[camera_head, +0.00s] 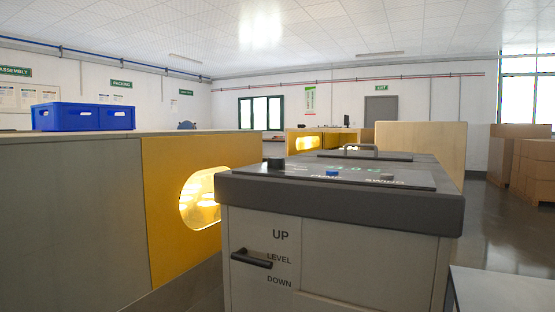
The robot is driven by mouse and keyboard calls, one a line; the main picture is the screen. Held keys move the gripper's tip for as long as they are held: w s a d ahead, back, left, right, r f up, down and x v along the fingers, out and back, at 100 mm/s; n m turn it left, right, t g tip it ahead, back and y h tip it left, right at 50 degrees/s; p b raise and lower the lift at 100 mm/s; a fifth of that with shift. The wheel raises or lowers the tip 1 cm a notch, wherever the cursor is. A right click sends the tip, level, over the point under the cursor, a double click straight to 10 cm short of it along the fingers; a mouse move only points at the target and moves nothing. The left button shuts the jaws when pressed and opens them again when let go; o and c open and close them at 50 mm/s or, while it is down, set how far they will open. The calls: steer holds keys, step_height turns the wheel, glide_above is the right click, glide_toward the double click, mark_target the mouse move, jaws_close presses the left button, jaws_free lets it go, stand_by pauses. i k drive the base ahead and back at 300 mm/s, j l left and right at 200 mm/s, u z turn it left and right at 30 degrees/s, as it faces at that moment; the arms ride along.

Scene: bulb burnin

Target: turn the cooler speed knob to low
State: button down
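The cooler (330,252) is a grey cabinet with a dark top, standing right of centre and close to me. A black round knob (276,163) stands at the left of its top panel; it looks like the speed knob. Its pointer and setting cannot be read from this low angle. A blue button (332,173) and a grey button (387,177) sit to its right, by labels that look like PUMP and SWING. Green display characters (355,168) show behind them. A black lever (251,258) is on the front beside UP, LEVEL and DOWN. My gripper is not in view.
A long grey bench with a yellow end panel (170,230) and a lit oval opening stands close left of the cooler. A blue crate (83,116) rests on it. A grey surface (500,290) is at lower right. Cardboard boxes (522,165) stand far right, beyond open floor.

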mark_target(272, 162)
steer(key=i+j, duration=0.6)
steer(key=j+z, duration=0.4)
steer(key=j, duration=0.25)
steer(key=k+j+z, duration=0.15)
steer(key=j+z, duration=0.3)
steer(key=j, duration=0.15)
steer(key=k+l+u, duration=0.2)
steer(key=k+u, duration=0.2)
steer(key=i+j, duration=0.25)
steer(key=i, duration=0.15)
